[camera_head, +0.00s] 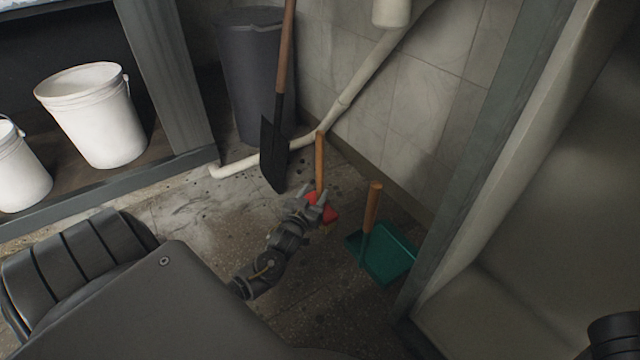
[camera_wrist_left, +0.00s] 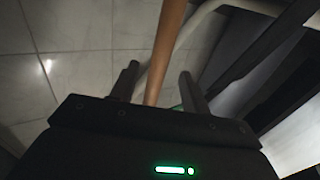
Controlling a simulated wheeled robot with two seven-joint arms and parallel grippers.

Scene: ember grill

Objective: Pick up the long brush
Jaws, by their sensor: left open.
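The long brush has a wooden handle (camera_head: 320,158) standing upright near the tiled wall and a red head (camera_head: 328,212) low at the floor. My left gripper (camera_head: 317,193) is at the lower part of the brush, in front of the head and partly covering it. In the left wrist view, the wooden handle (camera_wrist_left: 168,45) runs between the two fingers of the open left gripper (camera_wrist_left: 158,74). Whether either finger touches the handle cannot be told. My right gripper is not in view.
A green dustpan (camera_head: 390,258) with a wooden handle stands right of the brush. A black shovel (camera_head: 272,155) leans behind left, before a dark grey bin (camera_head: 255,75). A white pipe (camera_head: 345,95) runs along the wall. White buckets (camera_head: 95,115) stand left.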

